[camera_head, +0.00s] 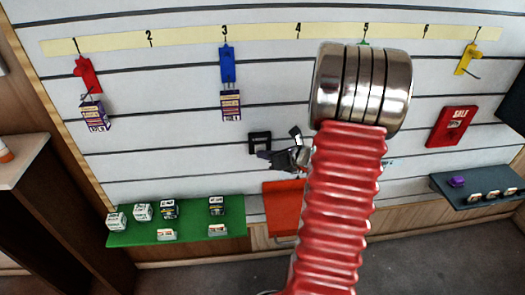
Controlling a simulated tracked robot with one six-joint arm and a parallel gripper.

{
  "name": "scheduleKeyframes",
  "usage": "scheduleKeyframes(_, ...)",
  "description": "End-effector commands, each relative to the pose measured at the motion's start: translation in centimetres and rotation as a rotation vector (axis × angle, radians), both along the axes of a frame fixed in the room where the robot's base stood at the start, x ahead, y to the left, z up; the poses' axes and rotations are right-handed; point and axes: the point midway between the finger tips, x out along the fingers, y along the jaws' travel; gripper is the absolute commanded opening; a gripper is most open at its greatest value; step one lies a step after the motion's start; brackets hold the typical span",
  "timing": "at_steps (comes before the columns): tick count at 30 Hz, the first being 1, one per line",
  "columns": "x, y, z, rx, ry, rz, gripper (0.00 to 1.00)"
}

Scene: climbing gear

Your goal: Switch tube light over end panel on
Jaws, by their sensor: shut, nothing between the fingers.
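No tube light can be made out in this view. A small black square plate with a pale centre (260,138), possibly a switch, is on the white slatted panel (180,80), left of the middle. My gripper (266,155), dark grey, is shut and empty just below and right of this plate, its tip overlapping the plate's lower edge in the picture. Whether it touches the plate cannot be told. My red ribbed arm with its shiny metal rings stands in front and hides part of the panel.
A yellow numbered strip (188,35) runs along the top. Red (86,75), blue (227,66) and yellow (466,59) hangers are below it. A green shelf (190,235) with small boxes is lower left, an orange-red panel (283,205) lower middle, a dark shelf (450,190) right.

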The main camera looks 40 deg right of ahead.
Motion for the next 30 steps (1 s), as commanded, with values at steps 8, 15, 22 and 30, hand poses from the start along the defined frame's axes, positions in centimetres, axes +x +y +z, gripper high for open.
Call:
scheduleKeyframes(8,0.18,-0.12,0.03,-0.001,-0.001,0.000,0.00)
scheduleKeyframes(15,0.17,-0.11,0.03,0.000,0.000,0.000,0.00)
scheduleKeyframes(22,-0.48,0.34,0.00,0.001,0.000,0.000,0.00)
scheduleKeyframes(30,-0.74,0.55,0.00,0.000,0.000,0.000,0.00)
